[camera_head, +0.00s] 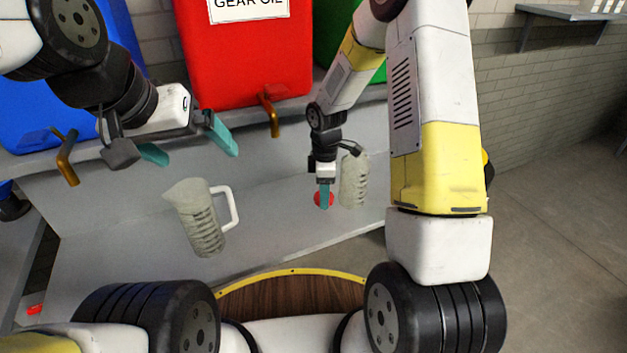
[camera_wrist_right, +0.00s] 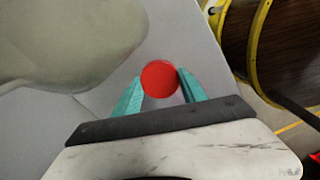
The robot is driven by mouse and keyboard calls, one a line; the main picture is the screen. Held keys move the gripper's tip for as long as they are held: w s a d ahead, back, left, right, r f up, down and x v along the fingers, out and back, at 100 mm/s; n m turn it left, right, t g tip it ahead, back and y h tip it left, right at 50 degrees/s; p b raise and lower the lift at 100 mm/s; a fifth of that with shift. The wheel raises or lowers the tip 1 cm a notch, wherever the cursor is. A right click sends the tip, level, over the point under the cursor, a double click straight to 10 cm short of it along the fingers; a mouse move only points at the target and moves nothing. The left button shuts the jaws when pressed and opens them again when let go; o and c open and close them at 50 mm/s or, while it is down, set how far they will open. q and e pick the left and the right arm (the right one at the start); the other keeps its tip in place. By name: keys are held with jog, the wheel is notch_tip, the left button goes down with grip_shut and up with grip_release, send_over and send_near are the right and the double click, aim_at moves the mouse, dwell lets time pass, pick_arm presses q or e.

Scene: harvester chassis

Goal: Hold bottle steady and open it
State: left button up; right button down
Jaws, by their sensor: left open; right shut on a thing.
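A small red round thing, cap-like (camera_head: 318,200), is at the grey bench top in the head view. It shows as a red disc (camera_wrist_right: 160,78) between the teal fingertips in the right wrist view. My right gripper (camera_head: 325,195) points down and is shut on it. I cannot tell whether a bottle body is under it. No whole bottle is clearly seen. My left gripper (camera_head: 190,146) is open and empty, its teal fingers wide apart, above and behind the left jug, in front of the shelf with the large containers.
A translucent measuring jug (camera_head: 203,225) stands on the bench at the left. Another jug (camera_head: 355,182) stands close to the right of my right gripper. Large red (camera_head: 245,60), blue (camera_head: 28,115) and green containers with taps stand behind.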

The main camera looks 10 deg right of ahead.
jog(key=shift+w+a+f, duration=0.1)
jog(key=shift+w+a, duration=0.15)
jog(key=shift+w, duration=0.25)
jog(key=shift+w+a, duration=0.25)
jog(key=shift+w, duration=0.2)
jog(key=shift+f, duration=1.75)
jog(key=shift+f, duration=0.1)
jog(key=c, duration=0.6)
grip_release()
jog(key=shift+c, duration=0.2)
